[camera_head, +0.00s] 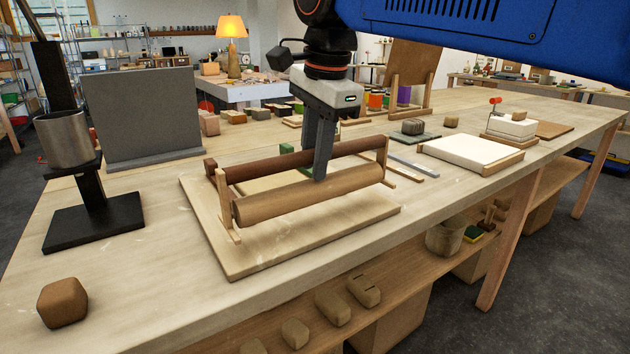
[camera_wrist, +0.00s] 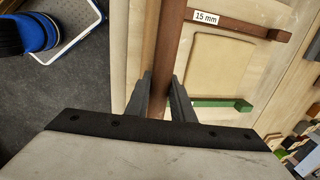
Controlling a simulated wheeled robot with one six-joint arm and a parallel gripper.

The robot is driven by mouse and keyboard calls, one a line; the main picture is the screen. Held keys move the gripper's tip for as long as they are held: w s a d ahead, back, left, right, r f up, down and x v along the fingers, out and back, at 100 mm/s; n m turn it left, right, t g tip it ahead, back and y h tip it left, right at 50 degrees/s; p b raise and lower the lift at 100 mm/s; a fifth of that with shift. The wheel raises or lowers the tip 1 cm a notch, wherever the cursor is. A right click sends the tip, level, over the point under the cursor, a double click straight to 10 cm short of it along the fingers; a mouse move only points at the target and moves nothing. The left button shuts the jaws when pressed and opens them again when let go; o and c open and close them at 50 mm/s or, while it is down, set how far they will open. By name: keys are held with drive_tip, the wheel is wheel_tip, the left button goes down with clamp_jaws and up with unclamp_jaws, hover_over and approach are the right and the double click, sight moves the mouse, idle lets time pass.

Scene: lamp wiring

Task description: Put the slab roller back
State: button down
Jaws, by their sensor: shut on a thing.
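The slab roller (camera_head: 300,195) is a long brown wooden cylinder over a pale board (camera_head: 240,262), between a left upright (camera_head: 226,205) and a right upright (camera_head: 387,158). A darker brown bar (camera_head: 255,166) runs behind it. My gripper (camera_head: 319,178) points down at the roller's middle and is shut on it. In the wrist view the fingers (camera_wrist: 160,95) stand on both sides of a brown bar (camera_wrist: 168,45), the roller. I cannot tell whether its ends rest on the uprights.
A strip marked 15 mm (camera_wrist: 240,24) and a green strip (camera_wrist: 220,104) lie beside the bar. A black stand with a metal cup (camera_head: 65,138) and grey panel (camera_head: 142,118) stand left; a brown lump (camera_head: 62,302) lies front left. A white slab (camera_head: 472,152) lies right.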

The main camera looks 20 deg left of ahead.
sight(322, 193)
drive_tip(key=shift+f, duration=2)
drive_tip(key=shift+f, duration=0.1)
drive_tip(key=c, duration=1.5)
unclamp_jaws()
drive_tip(key=shift+f, duration=0.1)
drive_tip(key=shift+c, duration=0.2)
wheel_tip(322, 193, up, 12)
drive_tip(key=s+d, duration=0.1)
drive_tip(key=shift+s+d, duration=0.25)
drive_tip(key=shift+d, duration=0.15)
